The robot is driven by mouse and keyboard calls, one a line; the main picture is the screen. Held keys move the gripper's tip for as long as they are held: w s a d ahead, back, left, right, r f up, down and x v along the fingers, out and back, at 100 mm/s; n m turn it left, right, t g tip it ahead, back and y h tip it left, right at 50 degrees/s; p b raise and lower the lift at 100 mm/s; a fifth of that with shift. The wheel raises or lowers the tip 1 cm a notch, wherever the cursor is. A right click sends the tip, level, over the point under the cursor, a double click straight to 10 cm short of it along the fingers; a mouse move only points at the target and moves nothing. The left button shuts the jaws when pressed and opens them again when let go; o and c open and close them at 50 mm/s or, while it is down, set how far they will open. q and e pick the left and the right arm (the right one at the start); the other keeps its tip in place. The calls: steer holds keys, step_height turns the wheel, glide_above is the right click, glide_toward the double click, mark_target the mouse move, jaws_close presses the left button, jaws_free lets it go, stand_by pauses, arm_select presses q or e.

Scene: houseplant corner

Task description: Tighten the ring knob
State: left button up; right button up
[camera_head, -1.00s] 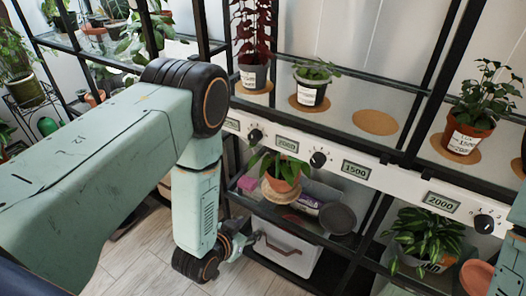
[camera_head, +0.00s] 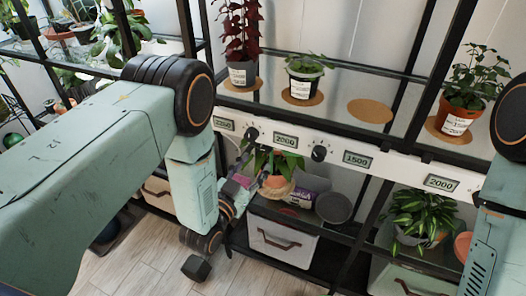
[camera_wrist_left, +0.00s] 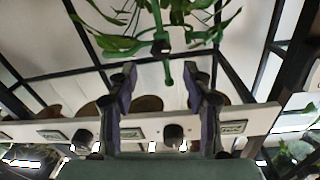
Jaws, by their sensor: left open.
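Two black round knobs sit on the white rail under the upper shelf: a left knob (camera_head: 251,134) and a second knob (camera_head: 319,152). I cannot tell which is the ring knob. The wrist view shows the left knob (camera_wrist_left: 83,140) and the second knob (camera_wrist_left: 173,134) beyond my fingers. My left gripper (camera_head: 252,167) is below the rail, in front of the lower plant. In the wrist view its fingers (camera_wrist_left: 160,72) are apart and empty, touching no knob. My right arm shows at the right edge; its gripper is out of view.
Display plates sit along the rail, such as the 1500 plate (camera_head: 357,159). Potted plants stand on the upper shelf on cork mats, one empty mat (camera_head: 370,111) among them. A potted plant (camera_head: 276,185) and a grey round pot (camera_head: 333,207) stand below. A white bin (camera_head: 282,240) is underneath.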

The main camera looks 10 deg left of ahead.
mark_target(265, 150)
arm_select(q)
steer(key=b+x, duration=0.1)
steer(key=x, duration=0.5)
steer(key=shift+w+f, duration=0.1)
steer(key=shift+f, duration=0.1)
steer(key=shift+w+d+r, duration=0.1)
steer(key=shift+w, duration=0.2)
steer(key=shift+c, duration=0.2)
jaws_close()
